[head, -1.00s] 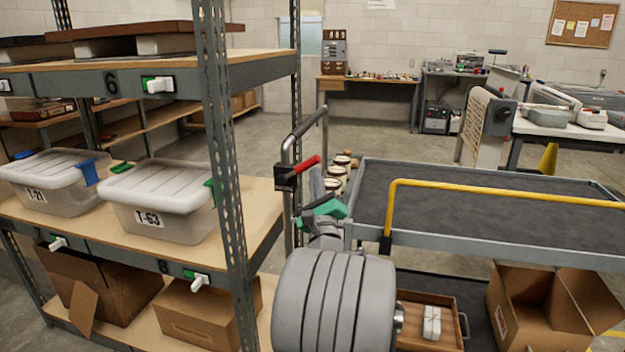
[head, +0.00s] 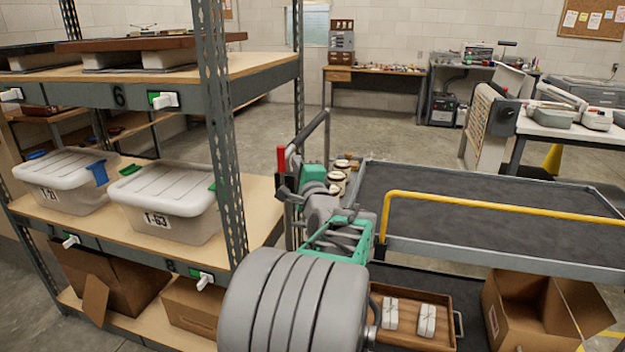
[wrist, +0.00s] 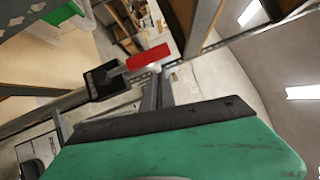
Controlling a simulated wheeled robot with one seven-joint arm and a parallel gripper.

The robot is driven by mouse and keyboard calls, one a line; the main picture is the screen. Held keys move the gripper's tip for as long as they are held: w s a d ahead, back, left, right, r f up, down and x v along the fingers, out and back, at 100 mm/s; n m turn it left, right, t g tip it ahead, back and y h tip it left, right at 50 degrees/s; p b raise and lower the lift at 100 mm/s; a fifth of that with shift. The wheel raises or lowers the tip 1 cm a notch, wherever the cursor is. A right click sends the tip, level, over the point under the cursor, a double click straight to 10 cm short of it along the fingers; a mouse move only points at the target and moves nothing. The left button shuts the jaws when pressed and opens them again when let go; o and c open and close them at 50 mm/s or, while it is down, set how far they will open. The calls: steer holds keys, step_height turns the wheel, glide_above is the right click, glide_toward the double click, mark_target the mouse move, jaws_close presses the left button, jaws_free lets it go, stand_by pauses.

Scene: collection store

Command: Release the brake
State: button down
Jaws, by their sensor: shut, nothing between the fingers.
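The brake lever is a red handle (head: 281,162) on a black bracket (head: 285,193), fixed to the grey push handle (head: 312,128) of the cart. In the head view the red handle stands close to upright. In the wrist view the red handle (wrist: 148,57) and its black bracket (wrist: 104,81) lie beyond the green gripper body. My gripper (head: 303,185), green and grey, is shut and empty, just right of the bracket. Whether it touches the lever I cannot tell. My arm hides the lower part of the handle post.
A shelf rack with lidded bins (head: 168,198) stands close on the left. The cart's dark top deck (head: 480,215) has a yellow rail (head: 490,205). A wooden tray (head: 400,330) and an open carton (head: 535,310) are below. Jars (head: 338,175) stand behind the handle.

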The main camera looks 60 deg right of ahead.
steer(key=shift+w+a+r+n+g+y+p, duration=0.15)
steer(key=shift+w+r+n+g+y+p, duration=0.1)
steer(key=shift+w+n+p, duration=0.3)
steer(key=shift+w+a+r+n+g+y+p, duration=0.15)
steer(key=shift+w+r+n+y+p, duration=0.1)
steer(key=shift+w+n+p, duration=0.25)
steer(key=s+d+b+v, duration=0.1)
steer(key=s+d+v, duration=0.1)
steer(key=v, duration=1.1)
steer(key=shift+b, duration=0.4)
steer(key=shift+d+f, duration=0.1)
